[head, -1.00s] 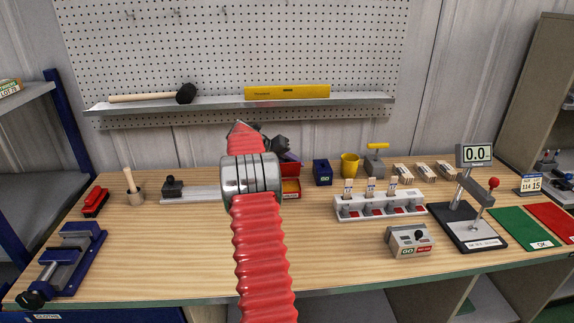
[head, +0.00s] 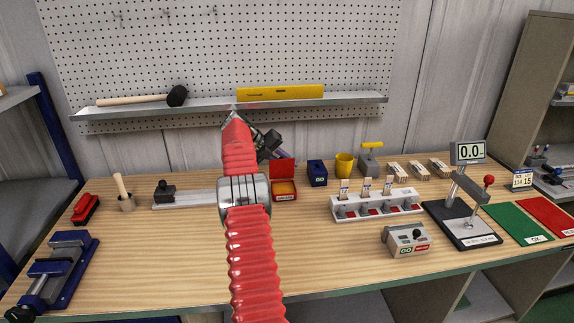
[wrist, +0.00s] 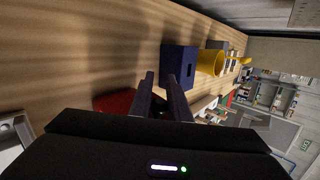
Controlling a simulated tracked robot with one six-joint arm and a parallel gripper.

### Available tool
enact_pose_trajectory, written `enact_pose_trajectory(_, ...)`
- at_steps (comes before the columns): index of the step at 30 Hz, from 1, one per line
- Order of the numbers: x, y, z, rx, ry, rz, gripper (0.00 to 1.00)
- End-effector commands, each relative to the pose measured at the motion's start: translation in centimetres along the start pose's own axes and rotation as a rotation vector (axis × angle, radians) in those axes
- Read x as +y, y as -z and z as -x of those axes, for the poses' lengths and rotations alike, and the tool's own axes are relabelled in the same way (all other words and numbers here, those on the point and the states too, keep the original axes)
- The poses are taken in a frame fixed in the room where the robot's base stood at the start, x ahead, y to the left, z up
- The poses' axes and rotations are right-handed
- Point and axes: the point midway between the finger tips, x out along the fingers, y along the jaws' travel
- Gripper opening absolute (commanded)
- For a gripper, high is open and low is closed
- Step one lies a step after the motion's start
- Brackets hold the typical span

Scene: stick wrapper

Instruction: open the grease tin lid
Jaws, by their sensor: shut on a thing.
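The red grease tin (head: 285,196) stands on the bench with yellow-orange grease showing inside. Its red lid (head: 283,168) stands raised, about upright, at the tin's back edge. My gripper (head: 280,155) is at the lid's upper left edge, partly behind it, and is shut on the lid. In the wrist view my two dark fingers (wrist: 161,80) stand close together. A red part of the tin (wrist: 113,101) shows beside and under them. The grip contact itself is hidden.
A grey rail with a black block (head: 166,189) lies to the left. The switch rack (head: 376,205) is right of the tin. The front middle of the bench is clear.

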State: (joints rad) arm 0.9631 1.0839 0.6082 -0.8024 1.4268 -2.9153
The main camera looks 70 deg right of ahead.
Motion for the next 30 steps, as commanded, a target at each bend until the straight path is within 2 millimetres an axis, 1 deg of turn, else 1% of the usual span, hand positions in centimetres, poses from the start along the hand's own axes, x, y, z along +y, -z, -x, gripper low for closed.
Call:
enact_pose_trajectory(1, 0.49, 0.11, -0.12, 0.008, -0.005, 0.007, 0.00)
enact_pose_trajectory(19, 0.40, 0.19, -0.29, 0.023, -0.004, 0.020, 0.00)
enact_pose_trajectory(20, 0.40, 0.19, -0.29, 0.023, -0.004, 0.020, 0.17)
enact_pose_trajectory(27, 0.16, 0.12, -0.28, 0.021, -0.002, 0.018, 0.34)
enact_pose_trajectory(30, 0.07, 0.10, -0.28, 0.020, -0.001, 0.017, 0.35)
